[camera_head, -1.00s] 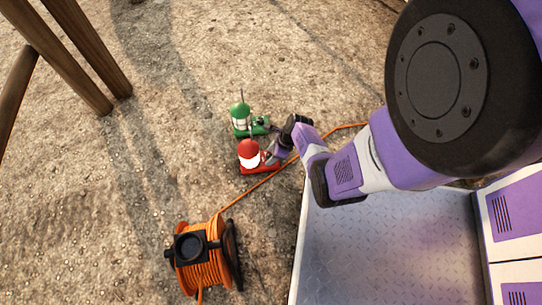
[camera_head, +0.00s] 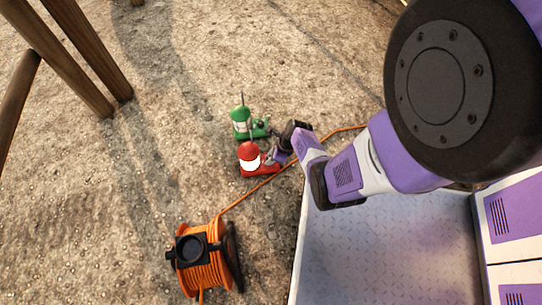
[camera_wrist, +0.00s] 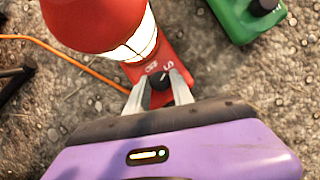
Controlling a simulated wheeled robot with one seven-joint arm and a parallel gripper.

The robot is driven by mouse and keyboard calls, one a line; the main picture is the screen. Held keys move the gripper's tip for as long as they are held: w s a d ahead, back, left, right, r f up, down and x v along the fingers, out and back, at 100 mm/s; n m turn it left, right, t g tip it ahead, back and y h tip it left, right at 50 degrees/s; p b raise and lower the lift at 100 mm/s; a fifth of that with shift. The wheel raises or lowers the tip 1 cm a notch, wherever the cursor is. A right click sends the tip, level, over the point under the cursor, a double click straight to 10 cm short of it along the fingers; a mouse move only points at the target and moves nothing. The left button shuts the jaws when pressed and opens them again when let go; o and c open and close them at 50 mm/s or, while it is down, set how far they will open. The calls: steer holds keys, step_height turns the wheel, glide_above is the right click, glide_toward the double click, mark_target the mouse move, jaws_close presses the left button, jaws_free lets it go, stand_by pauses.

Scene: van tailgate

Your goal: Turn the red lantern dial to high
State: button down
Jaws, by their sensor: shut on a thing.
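The red lantern (camera_head: 250,159) stands on the gravel with its white light band showing. In the wrist view the red lantern (camera_wrist: 85,22) fills the upper left, and its red base reaches toward my gripper. The black dial (camera_wrist: 159,80) sits on that base, with pale markings beside it. My gripper (camera_wrist: 158,86) has its two fingers on either side of the dial, shut on it. In the head view my gripper (camera_head: 277,153) is at the right side of the red lantern, and the dial is too small to make out there.
A green lantern (camera_head: 241,124) stands just behind the red one; its base (camera_wrist: 245,18) shows at the wrist view's top right. An orange cable (camera_head: 245,195) runs past the red lantern to a cable reel (camera_head: 205,262). A metal tailgate bed (camera_head: 385,250) lies at the right.

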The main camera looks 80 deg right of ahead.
steer(key=m+p, duration=0.1)
steer(key=m, duration=0.1)
steer(key=m+h+p, duration=0.1)
steer(key=m+p, duration=0.1)
steer(key=m+h+p, duration=0.1)
steer(key=m+p, duration=0.1)
steer(key=shift+w+a+r+g, duration=0.15)
steer(key=shift+a+r+g, duration=0.1)
steer(key=shift+g, duration=0.15)
steer(key=shift+f+m+g+h+p, duration=0.15)
steer(key=shift+m+h+p, duration=0.2)
steer(key=shift+m, duration=0.35)
steer(key=shift+f+m+g+h+p, duration=0.15)
steer(key=shift+m+p, duration=0.25)
steer(key=shift+m, duration=0.3)
steer(key=shift+d+m, duration=0.1)
steer(key=shift+m, duration=0.5)
steer(key=c, duration=1.1)
jaws_free()
steer(key=shift+r+p, duration=0.1)
steer(key=shift+p, duration=0.25)
steer(key=p+v, duration=0.7)
steer(key=p, duration=0.1)
steer(key=shift+a+r, duration=0.25)
steer(key=shift+r, duration=0.05)
